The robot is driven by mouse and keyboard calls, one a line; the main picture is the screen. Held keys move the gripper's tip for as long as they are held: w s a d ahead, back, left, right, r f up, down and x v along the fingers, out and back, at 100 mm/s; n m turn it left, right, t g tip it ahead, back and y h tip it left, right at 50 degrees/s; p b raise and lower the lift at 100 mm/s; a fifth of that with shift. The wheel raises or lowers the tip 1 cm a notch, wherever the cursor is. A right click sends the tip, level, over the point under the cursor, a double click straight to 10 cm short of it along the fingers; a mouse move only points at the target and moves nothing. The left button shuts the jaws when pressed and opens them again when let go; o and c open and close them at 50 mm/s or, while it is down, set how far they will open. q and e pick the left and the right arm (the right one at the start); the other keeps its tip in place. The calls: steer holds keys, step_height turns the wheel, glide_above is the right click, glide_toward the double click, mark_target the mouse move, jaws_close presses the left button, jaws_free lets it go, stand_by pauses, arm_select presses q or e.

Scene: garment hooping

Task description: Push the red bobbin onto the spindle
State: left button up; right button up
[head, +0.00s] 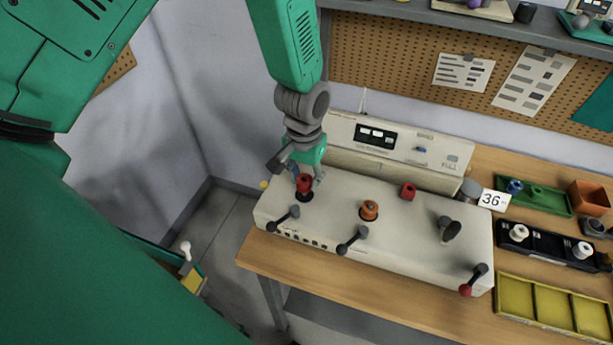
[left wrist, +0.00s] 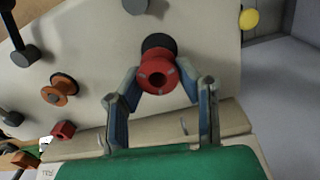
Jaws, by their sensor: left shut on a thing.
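The red bobbin (head: 304,184) stands over a dark round seat at the left end of the cream machine (head: 330,215). My left gripper (head: 307,177) reaches down around it from above and is shut on it. In the left wrist view the bobbin (left wrist: 160,75) sits between the fingertips (left wrist: 164,88), with the dark seat (left wrist: 158,42) showing behind it. The bobbin's centre hole looks dark. The spindle is hidden, so I cannot tell how far down the bobbin sits. My right gripper is not in view.
An orange bobbin (head: 370,208) sits at the machine's middle seat, with a small red block (head: 408,191) behind it. Dark levers (head: 352,240) stick out along the front. A black tray with white spools (head: 548,243) and a yellow tray (head: 553,306) lie at right.

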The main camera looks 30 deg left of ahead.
mark_target(305, 176)
arm_select(q)
steer(key=shift+p, duration=0.75)
stand_by(1.2)
steer(key=shift+f+b, duration=0.65)
steer(key=shift+f, duration=0.7)
steer(key=o, duration=0.9)
steer(key=shift+o, duration=0.2)
steer(key=shift+r, duration=0.15)
steer(key=shift+r, duration=0.3)
step_height(305, 176, up, 11)
steer(key=shift+a, duration=0.15)
steer(key=shift+c, duration=0.4)
